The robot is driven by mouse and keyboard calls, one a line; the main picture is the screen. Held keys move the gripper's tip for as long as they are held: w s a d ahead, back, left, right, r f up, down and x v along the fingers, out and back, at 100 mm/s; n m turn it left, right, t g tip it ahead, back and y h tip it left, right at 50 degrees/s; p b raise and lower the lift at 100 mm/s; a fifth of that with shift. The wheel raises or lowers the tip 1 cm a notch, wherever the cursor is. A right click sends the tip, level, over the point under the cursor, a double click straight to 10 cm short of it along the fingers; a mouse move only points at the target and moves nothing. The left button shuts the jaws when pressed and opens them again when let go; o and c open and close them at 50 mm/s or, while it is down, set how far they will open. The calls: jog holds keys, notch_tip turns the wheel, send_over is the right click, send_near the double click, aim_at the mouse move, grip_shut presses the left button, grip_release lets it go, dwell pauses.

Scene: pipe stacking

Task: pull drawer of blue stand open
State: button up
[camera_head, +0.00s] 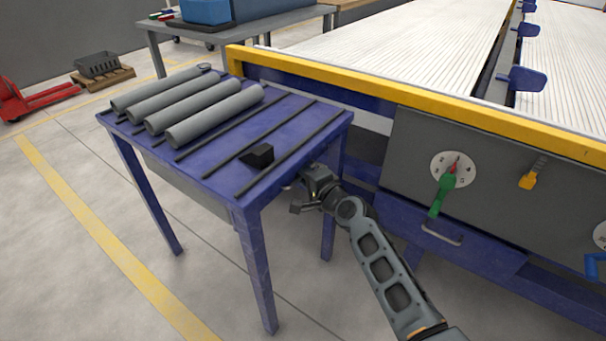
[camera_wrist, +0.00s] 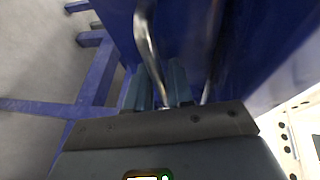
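The blue stand (camera_head: 226,166) is left of centre in the head view. A grey drawer side (camera_head: 180,188) shows under its top. No clear gap shows at the drawer, but its front is mostly hidden in the head view. My gripper (camera_head: 300,190) is at the stand's right end, below the top's edge. In the wrist view, a shiny metal handle (camera_wrist: 150,50) stands by a blue panel (camera_wrist: 270,45). The handle's bar runs down between my gripper's two fingers (camera_wrist: 162,88), which sit close on both sides of it. The exact contact is small and blurred.
A large machine with a yellow rail (camera_head: 420,95) and grey control panel (camera_head: 490,160) stands close on the right. Open floor (camera_head: 60,240) lies to the left.

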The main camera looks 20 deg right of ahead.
grip_shut()
jog(key=shift+s, duration=0.15)
jog(key=s+d+b, duration=0.1)
jog(key=s+d, duration=0.4)
jog(key=s, duration=0.4)
jog(key=s+d+b, duration=0.1)
jog(key=s+d, duration=0.4)
jog(key=s, duration=0.4)
jog(key=shift+d+b, duration=0.25)
jog(key=shift+b, duration=0.1)
jog(key=shift+o, duration=0.4)
grip_release()
jog(key=shift+s, duration=0.15)
jog(key=a+v, duration=0.1)
jog(key=v, duration=0.6)
jog(key=shift+s+d+p, duration=0.3)
jog(key=shift+d+p, duration=0.05)
jog(key=shift+d, duration=0.15)
